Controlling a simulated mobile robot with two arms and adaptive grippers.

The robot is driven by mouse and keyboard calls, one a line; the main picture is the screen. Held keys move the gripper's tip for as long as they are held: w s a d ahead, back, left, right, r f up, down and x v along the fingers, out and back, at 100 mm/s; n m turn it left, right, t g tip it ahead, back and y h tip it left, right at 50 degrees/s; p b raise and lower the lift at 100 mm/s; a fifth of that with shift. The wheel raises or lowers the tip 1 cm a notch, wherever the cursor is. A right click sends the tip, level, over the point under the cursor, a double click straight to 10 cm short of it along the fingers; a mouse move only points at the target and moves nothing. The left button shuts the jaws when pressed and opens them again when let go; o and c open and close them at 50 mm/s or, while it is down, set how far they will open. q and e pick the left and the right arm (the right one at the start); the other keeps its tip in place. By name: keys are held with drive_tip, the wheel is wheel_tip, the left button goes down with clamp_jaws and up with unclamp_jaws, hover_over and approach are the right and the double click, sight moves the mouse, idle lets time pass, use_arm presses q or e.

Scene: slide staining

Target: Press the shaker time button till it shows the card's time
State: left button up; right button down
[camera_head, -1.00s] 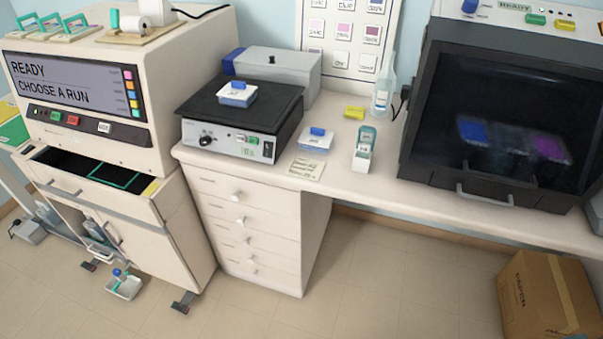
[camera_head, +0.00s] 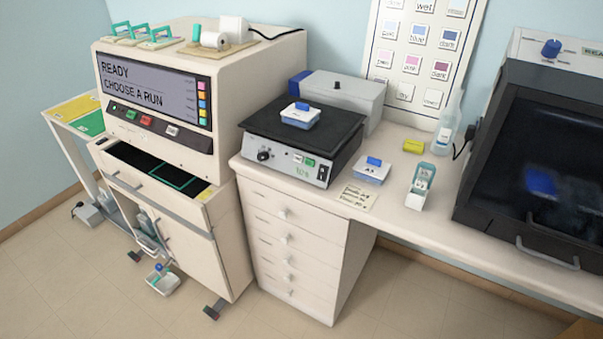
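The shaker (camera_head: 287,165) stands on the counter, with a black platform and a grey front panel. Its front has a black knob (camera_head: 264,155), a white button (camera_head: 298,157), a green button (camera_head: 310,162) and a small green display (camera_head: 302,171) whose digits are too small to read surely. A white dish with a blue clip (camera_head: 300,116) sits on the platform. A cream card (camera_head: 357,196) with handwriting lies on the counter right of the shaker; its writing is too small to read. Neither of my grippers is in view.
The stainer (camera_head: 157,95) at left reads READY, CHOOSE A RUN, above an open drawer (camera_head: 158,172). A dark-windowed hood (camera_head: 540,150) stands right.

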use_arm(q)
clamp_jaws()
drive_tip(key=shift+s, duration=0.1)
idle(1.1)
